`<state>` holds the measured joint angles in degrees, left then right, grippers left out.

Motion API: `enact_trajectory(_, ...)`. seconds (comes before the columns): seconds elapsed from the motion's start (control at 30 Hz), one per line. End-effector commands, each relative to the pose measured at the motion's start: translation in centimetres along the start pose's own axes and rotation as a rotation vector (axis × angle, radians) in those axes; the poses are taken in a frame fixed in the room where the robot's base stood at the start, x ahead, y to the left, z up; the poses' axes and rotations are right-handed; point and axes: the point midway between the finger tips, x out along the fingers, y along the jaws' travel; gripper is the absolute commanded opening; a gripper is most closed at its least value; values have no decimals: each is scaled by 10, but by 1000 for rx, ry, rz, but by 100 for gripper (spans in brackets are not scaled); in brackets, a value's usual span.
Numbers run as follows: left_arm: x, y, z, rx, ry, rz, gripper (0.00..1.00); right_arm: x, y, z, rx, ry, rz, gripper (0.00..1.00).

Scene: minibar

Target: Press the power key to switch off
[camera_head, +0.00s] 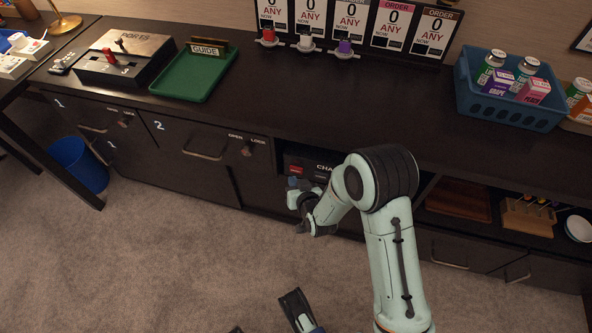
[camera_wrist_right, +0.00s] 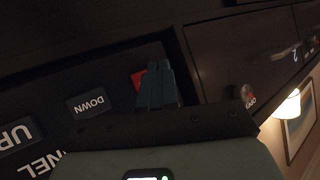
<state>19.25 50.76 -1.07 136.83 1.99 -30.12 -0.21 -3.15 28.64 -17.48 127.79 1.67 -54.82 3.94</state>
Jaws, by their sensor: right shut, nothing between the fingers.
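A dark panel (camera_head: 312,164) lettered "CHA..." sits in the open niche under the counter; its right part is behind my right arm. A small red key (camera_head: 296,170) is at its left side. In the right wrist view the red key (camera_wrist_right: 137,79) shows partly behind my right gripper (camera_wrist_right: 158,84), whose fingers are shut and empty. The fingertips are at or very near the key; I cannot tell if they touch. In the head view my right gripper (camera_head: 294,184) is just below the key. Dark parts at the bottom edge may be my left gripper (camera_head: 297,306), mostly cut off.
The wrist view shows a DOWN key (camera_wrist_right: 90,103) and an UP key (camera_wrist_right: 18,136) beside the red one. Drawer fronts (camera_head: 205,155) flank the niche on the left. Above, the counter carries a green tray (camera_head: 195,78) and a blue basket (camera_head: 505,105). The carpet in front is clear.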

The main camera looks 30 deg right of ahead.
Motion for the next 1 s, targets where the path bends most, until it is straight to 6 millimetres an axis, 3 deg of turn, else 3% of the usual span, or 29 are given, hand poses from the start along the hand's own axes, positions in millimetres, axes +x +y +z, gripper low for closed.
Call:
enact_trajectory(0.43,-5,1,0,0,1,0,43,-30,-22,21,0,-1,-1,0)
enact_trajectory(1.0,-5,1,0,0,1,0,43,-32,-23,23,-1,-1,0,0)
